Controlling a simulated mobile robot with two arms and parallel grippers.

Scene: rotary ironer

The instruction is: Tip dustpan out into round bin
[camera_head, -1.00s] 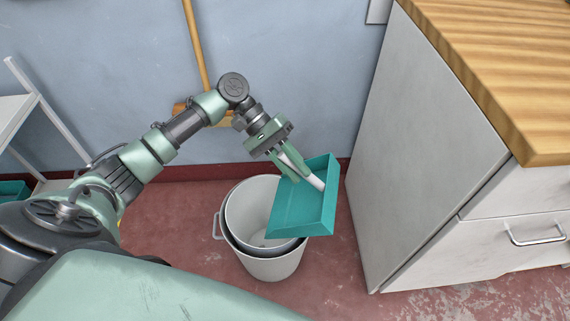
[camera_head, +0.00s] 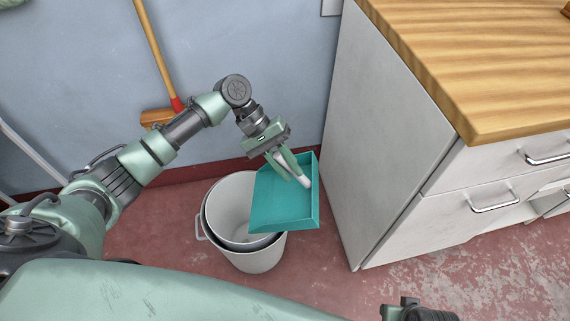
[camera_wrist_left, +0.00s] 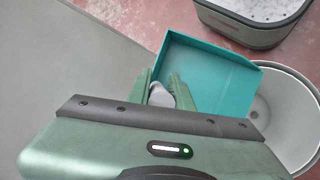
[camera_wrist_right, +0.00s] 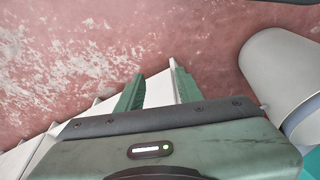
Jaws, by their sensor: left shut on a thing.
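The teal dustpan (camera_head: 283,202) has a pale handle, and my left gripper (camera_head: 293,168) is shut on that handle. The pan overlaps the right side of the round bin (camera_head: 232,205) in the head view, and no dirt shows in it. The bin is pale, stands upright on the floor and has a side handle. In the left wrist view the dustpan (camera_wrist_left: 210,75) covers part of the bin (camera_wrist_left: 292,115). My right gripper (camera_wrist_right: 158,85) has its fingers apart, with nothing held between them. Part of the bin's bottom is hidden by the pan.
A white cabinet with a wooden top (camera_head: 480,60) stands close to the right of the pan. A broom (camera_head: 158,55) leans on the blue wall behind my left arm. Red floor (camera_head: 430,265) is clear in front of the cabinet.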

